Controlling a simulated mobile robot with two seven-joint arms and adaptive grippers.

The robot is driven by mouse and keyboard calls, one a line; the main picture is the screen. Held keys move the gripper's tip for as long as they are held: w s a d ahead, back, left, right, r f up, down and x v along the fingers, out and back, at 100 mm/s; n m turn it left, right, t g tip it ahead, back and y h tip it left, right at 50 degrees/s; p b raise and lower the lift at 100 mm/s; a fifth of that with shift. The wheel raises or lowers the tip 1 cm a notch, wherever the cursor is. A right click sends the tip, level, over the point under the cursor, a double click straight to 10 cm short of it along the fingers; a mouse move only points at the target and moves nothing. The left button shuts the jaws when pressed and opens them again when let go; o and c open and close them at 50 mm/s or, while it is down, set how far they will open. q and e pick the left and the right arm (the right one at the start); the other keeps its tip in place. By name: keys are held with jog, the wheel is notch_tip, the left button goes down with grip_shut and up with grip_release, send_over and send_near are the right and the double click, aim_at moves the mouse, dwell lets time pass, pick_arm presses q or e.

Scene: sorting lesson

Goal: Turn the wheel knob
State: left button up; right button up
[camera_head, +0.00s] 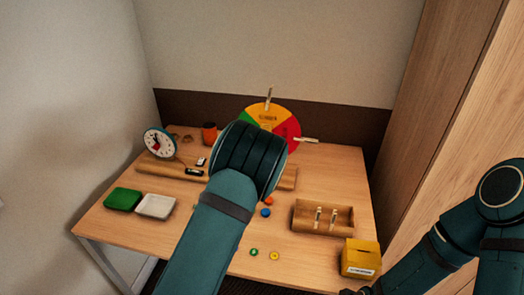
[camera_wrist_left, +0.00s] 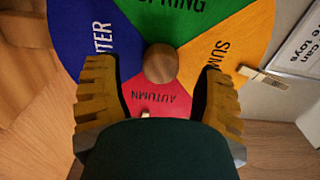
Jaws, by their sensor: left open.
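The season wheel (camera_head: 283,112) stands upright at the back of the table, with yellow, red and green sectors showing. In the left wrist view the wheel (camera_wrist_left: 85,35) shows blue, green, orange and pink sectors with season words. Its round wooden knob (camera_wrist_left: 161,63) is at the centre. My left gripper (camera_wrist_left: 158,70) is open, one yellow finger on each side of the knob, with a gap on both sides. I cannot tell how deep the fingers reach. In the head view my left arm hides the knob and this gripper.
A clothespin (camera_wrist_left: 263,77) is clipped at the wheel's edge. A clock (camera_head: 159,143), green box (camera_head: 123,199), white tray (camera_head: 155,206), wooden rack (camera_head: 340,218) and yellow box (camera_head: 360,257) stand around the table. The front left of the tabletop is clear.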

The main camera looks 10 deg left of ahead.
pick_arm(q)
jog(key=s, duration=1)
jog(key=shift+s, duration=0.2)
